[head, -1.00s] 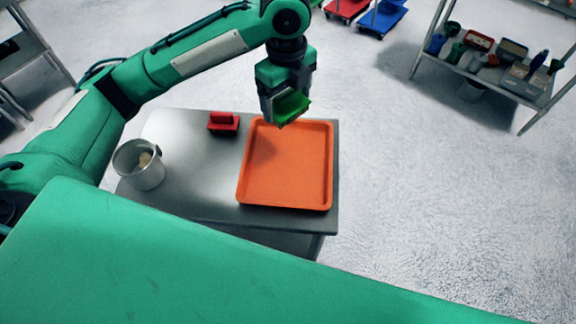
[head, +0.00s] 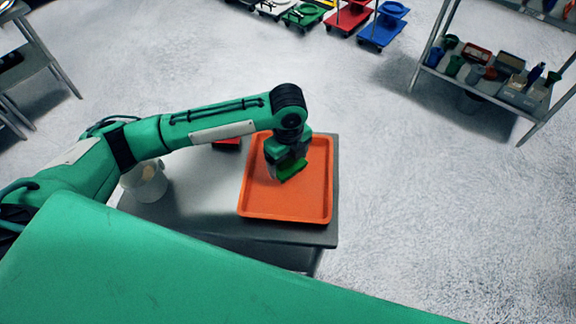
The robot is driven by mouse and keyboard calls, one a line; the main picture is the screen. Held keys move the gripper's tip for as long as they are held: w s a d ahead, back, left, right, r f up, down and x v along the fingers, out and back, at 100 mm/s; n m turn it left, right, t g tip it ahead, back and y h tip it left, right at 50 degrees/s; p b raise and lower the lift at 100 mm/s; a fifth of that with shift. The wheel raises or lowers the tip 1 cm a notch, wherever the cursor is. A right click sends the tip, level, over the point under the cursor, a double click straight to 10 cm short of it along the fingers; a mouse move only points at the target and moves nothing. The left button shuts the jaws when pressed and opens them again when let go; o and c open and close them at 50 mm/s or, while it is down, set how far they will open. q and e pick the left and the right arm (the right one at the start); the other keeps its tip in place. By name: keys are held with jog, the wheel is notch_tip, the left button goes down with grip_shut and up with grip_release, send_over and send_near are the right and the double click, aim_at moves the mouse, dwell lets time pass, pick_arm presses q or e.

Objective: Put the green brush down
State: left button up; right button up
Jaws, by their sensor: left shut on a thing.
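The green brush (head: 291,170) is between the fingers of my left gripper (head: 283,168), which is shut on it. The brush shows over the upper middle of the orange tray (head: 305,207). I cannot tell whether it touches the tray floor. The tray lies on a metal table (head: 195,205) and looks otherwise empty. My right gripper is not in view.
A red object (head: 227,142) at the table's back is mostly hidden by the arm. A shelf (head: 480,92) with several containers stands at the upper right.

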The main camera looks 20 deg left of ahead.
aim_at(288, 168)
pick_arm(q)
jog(key=shift+f, duration=1.75)
jog(key=shift+f, duration=0.1)
jog(key=o, duration=0.9)
notch_tip(288, 168, up, 12)
jog(key=shift+r+b, duration=0.15)
jog(key=shift+b, duration=0.65)
